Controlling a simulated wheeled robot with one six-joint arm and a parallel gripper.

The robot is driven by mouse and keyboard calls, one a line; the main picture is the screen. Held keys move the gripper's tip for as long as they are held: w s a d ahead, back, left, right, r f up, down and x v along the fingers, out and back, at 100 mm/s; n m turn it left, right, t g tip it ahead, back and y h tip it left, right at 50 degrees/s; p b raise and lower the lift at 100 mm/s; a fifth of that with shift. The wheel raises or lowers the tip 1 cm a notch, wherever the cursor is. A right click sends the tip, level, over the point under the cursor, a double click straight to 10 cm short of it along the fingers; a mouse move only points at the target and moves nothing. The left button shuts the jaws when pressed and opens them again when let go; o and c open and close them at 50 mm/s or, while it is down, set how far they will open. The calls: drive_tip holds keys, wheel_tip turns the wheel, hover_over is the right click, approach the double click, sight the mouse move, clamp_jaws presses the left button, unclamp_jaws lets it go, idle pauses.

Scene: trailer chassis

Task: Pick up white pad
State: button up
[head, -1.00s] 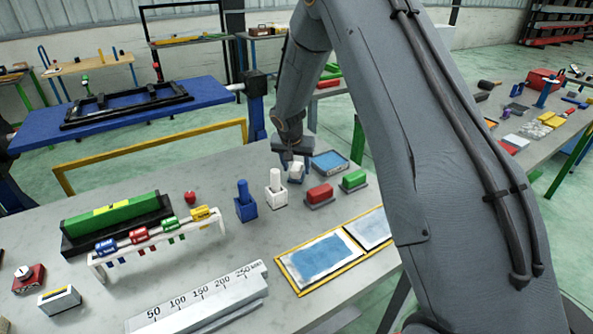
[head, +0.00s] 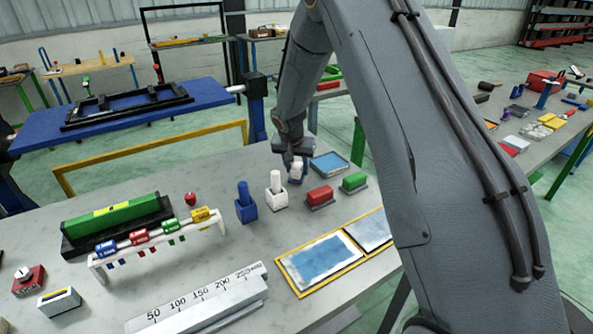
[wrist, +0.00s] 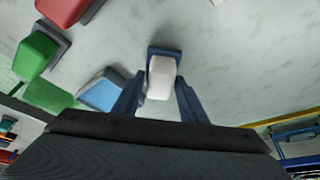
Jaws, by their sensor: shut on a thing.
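The white pad (head: 296,172) is a small block on the grey bench, beside the flat blue tray. In the wrist view the white pad (wrist: 161,76) lies between the two blue fingers, over a dark blue-grey holder (wrist: 166,50). My gripper (head: 295,164) is over it, with the fingers pointing down around it. In the wrist view my gripper (wrist: 160,92) is shut on the pad. I cannot tell whether the pad is clear of its holder.
A red pad (head: 320,194) and a green pad (head: 354,181) stand to the right. A white peg block (head: 276,192) and a blue peg block (head: 244,205) stand close to the left.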

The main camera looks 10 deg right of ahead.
wheel_tip(320, 180, up, 28)
drive_tip(key=b, duration=0.7)
drive_tip(key=shift+f, duration=0.25)
drive_tip(key=o, duration=0.7)
drive_tip(key=shift+c, duration=0.2)
drive_tip(key=c, duration=0.4)
